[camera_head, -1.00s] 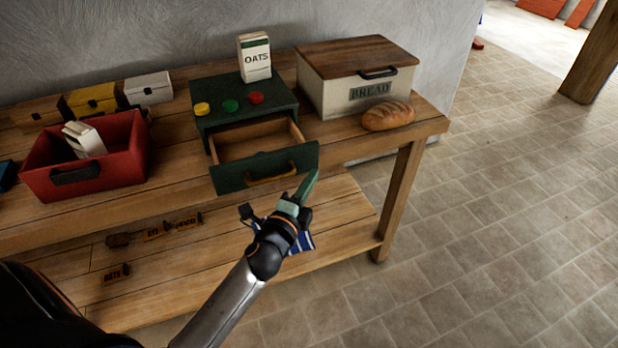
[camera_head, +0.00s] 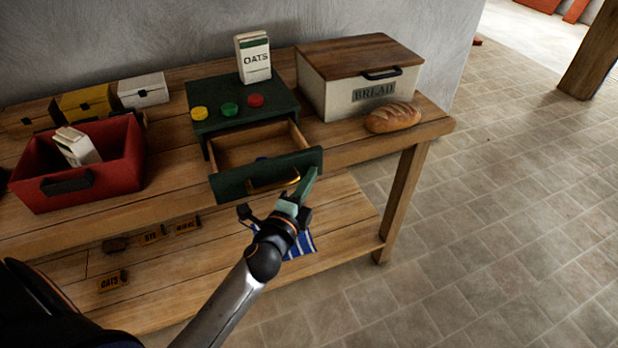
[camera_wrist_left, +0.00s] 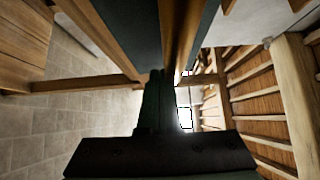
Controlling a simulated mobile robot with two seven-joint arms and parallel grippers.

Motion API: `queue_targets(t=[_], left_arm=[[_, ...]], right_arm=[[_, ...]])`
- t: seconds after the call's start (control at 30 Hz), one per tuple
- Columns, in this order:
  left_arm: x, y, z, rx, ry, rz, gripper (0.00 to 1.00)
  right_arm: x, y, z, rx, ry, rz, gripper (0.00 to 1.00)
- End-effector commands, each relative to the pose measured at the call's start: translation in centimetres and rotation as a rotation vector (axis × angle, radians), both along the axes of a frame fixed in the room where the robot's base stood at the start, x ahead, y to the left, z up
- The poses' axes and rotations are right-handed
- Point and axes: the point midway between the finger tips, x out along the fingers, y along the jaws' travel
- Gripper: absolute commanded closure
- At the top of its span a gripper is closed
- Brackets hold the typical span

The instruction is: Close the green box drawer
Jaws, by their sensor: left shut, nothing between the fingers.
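The green box (camera_head: 205,120) stands on the workbench with its drawer (camera_head: 232,186) pulled out. The drawer has a green front, a wooden inside and a curved brass handle (camera_head: 272,184). A small dark-blue thing shows inside, mostly hidden by the front. My left gripper (camera_head: 308,182) is shut and empty, its green fingers pointing up at the right end of the drawer front. In the head view the fingertips overlap that corner; I cannot tell whether they touch. In the left wrist view the shut fingers (camera_wrist_left: 158,80) point at a dark panel with brown edges. My right gripper is not seen.
A bread bin (camera_head: 355,85) and loaf (camera_head: 393,117) stand right, a red bin (camera_head: 110,180) left. The lower shelf (camera_head: 190,265) holds labels and a striped cloth. Floor at right is clear.

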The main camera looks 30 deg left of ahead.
Motion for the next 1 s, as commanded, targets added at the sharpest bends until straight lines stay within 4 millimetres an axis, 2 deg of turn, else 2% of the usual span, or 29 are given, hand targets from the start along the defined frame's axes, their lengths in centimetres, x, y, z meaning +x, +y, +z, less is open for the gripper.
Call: queue_targets(t=[0.13, 0.3, 0.5, 1.0], left_arm=[[1.1, 1.2, 0.1, 0.004, -0.001, -0.001, 1.0], [3.9, 4.5, 0.2, 0.006, -0.002, 0.0, 1.0], [6.0, 7.1, 0.1, 0.003, -0.001, 0.001, 1.0], [6.3, 7.3, 0.0, 0.0, 0.0, 0.0, 1.0]], right_arm=[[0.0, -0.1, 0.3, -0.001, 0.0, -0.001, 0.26], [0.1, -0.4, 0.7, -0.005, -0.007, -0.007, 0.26], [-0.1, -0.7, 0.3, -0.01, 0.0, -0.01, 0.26], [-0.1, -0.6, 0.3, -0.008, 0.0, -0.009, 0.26]])
